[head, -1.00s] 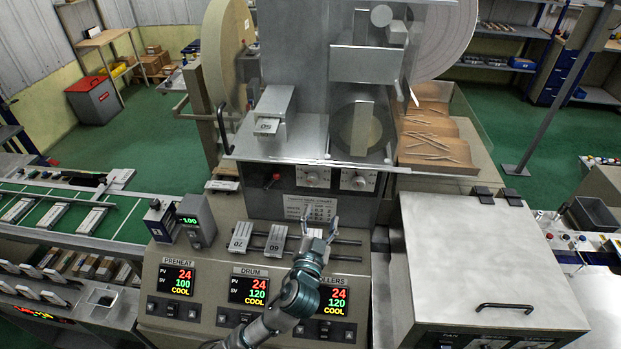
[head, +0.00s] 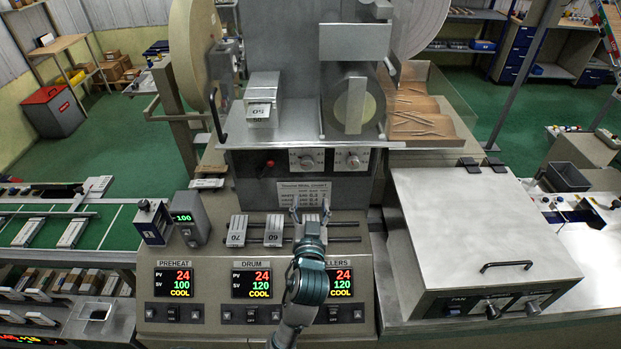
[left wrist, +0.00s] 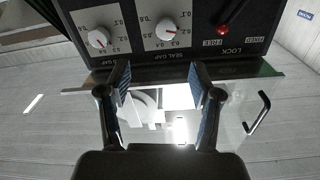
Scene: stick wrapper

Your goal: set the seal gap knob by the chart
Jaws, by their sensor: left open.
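Two round white knobs with dials sit on the dark panel of the machine: a left knob (head: 307,160) and a right knob (head: 353,160). In the left wrist view, turned upside down, they show as the near-lever knob (left wrist: 165,32) and the other knob (left wrist: 98,38), with SEAL GAP lettering by them. The chart (head: 303,190) is a pale plate below the knobs; its rows are too small to read surely. My left gripper (head: 311,214) is open and empty, just below the knobs, its fingers overlapping the chart's lower right. It also shows in the left wrist view (left wrist: 161,70).
A red lock lever (head: 269,163) stands left of the knobs. Sliding blocks on rails (head: 273,230) lie beside my left gripper. Heater displays (head: 251,283) are below. A lidded box (head: 480,215) stands at right. A metal shelf (head: 290,128) juts out above the panel.

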